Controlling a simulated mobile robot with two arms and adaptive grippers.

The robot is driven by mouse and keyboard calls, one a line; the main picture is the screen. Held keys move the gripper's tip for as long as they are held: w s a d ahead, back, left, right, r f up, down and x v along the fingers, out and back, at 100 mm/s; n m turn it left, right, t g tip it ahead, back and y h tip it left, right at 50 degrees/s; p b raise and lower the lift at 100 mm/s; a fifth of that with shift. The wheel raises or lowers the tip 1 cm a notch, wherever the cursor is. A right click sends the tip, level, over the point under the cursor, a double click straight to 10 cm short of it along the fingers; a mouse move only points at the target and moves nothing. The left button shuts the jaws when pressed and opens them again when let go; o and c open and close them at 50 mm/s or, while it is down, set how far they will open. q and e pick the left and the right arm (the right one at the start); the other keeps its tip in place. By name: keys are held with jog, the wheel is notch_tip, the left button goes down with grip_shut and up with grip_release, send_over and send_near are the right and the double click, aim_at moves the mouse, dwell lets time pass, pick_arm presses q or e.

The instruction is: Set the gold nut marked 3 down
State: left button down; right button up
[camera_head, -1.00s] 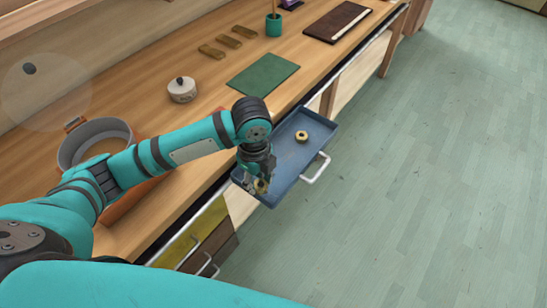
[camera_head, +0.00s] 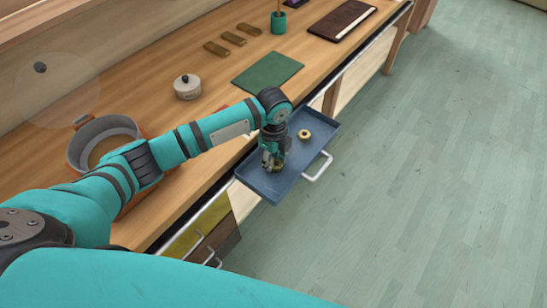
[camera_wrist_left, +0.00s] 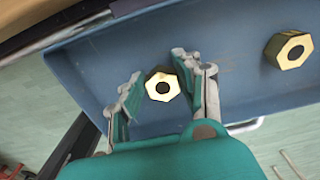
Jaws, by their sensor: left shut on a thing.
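My left gripper (camera_head: 273,163) is inside the outline of the open blue drawer (camera_head: 308,153), toward its near end. In the left wrist view its fingers (camera_wrist_left: 158,82) are shut on a gold hexagonal nut (camera_wrist_left: 162,87) with a dark hole. I cannot read a mark on it, nor tell whether it touches the drawer floor. A second gold nut (camera_head: 304,134) lies flat in the drawer, farther along and apart from the gripper; it also shows at the right of the left wrist view (camera_wrist_left: 288,49). My right gripper is not in view.
The drawer's white handle (camera_head: 318,167) faces the open floor. On the worktop are a large round pot (camera_head: 83,150), a small lidded pot (camera_head: 187,88), a green mat (camera_head: 268,72), a teal cup (camera_head: 278,24) and several wooden bars. The drawer floor between the nuts is clear.

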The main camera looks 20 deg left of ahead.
aim_at(274, 162)
pick_arm(q)
jog(key=shift+f, duration=0.15)
jog(key=c, duration=0.9)
grip_release()
jog(key=shift+r, duration=0.55)
notch_tip(274, 162, up, 11)
jog(key=b, duration=0.1)
jog(key=shift+r, duration=0.15)
